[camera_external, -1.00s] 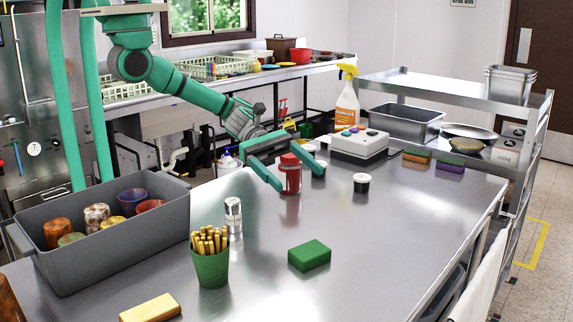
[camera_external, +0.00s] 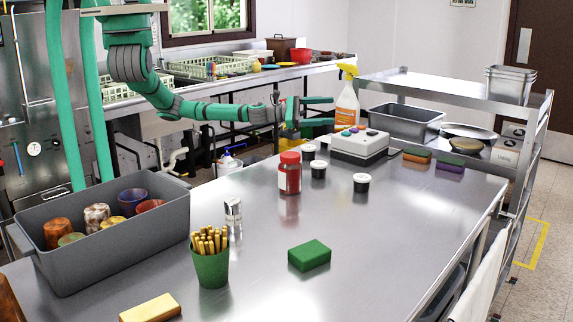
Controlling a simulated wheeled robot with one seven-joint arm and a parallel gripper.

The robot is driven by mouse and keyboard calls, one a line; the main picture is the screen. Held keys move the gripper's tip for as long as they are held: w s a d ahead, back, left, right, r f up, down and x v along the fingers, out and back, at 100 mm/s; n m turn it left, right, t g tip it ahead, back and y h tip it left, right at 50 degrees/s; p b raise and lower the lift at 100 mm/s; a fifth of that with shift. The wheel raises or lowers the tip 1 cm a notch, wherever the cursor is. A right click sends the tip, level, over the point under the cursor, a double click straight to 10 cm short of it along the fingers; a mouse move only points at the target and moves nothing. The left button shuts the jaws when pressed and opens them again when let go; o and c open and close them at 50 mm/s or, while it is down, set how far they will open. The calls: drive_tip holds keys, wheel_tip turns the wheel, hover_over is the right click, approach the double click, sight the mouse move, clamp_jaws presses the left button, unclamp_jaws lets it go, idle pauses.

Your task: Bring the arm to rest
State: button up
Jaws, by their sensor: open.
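My arm, green with grey joints, reaches in from the upper left over the far side of the steel table (camera_external: 400,235). My gripper (camera_external: 332,111) is open and empty, its two green fingers pointing right, just left of the spray bottle (camera_external: 347,105). It is above and behind the red-lidded jar (camera_external: 290,174). I cannot tell whether a finger touches the bottle. The jar stands upright on the table, clear of the gripper.
Small black cups with white tops (camera_external: 361,183) stand near the jar. A white button box (camera_external: 358,146) sits behind them. A grey bin of cups (camera_external: 110,237), a green cup of sticks (camera_external: 211,265), a shaker (camera_external: 233,209) and a green sponge (camera_external: 309,255) stand nearer.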

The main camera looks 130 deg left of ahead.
drive_tip(key=s+f+n+g, duration=0.1)
drive_tip(key=s+f+n, duration=0.1)
drive_tip(key=s+f, duration=0.45)
drive_tip(key=s+f+n+g, duration=0.1)
drive_tip(key=s+f+g, duration=0.15)
drive_tip(key=s, duration=0.75)
drive_tip(key=s+d+f+n+h, duration=0.2)
drive_tip(key=s+d+f+n, duration=0.35)
drive_tip(key=d+f, duration=0.4)
drive_tip(key=w+d+f+n+h, duration=0.15)
drive_tip(key=d+n, duration=0.25)
drive_tip(key=d, duration=0.5)
drive_tip(key=w+d+f+n+t+h, duration=0.15)
drive_tip(key=d+n, duration=0.25)
drive_tip(key=d, duration=0.5)
drive_tip(key=w+d+f+n+h, duration=0.1)
drive_tip(key=d+f+n+h, duration=0.15)
drive_tip(key=d, duration=0.55)
drive_tip(key=w+d+r+n+t+h, duration=0.1)
drive_tip(key=d+r+n, duration=0.3)
drive_tip(key=d+n, duration=0.4)
drive_tip(key=w+d+r+n+h, duration=0.1)
drive_tip(key=d+r+n, duration=0.4)
drive_tip(key=d, duration=0.9)
drive_tip(key=n+h, duration=0.1)
drive_tip(key=n, duration=0.2)
drive_tip(key=shift+d+t, duration=0.4)
drive_tip(key=shift+w, duration=0.1)
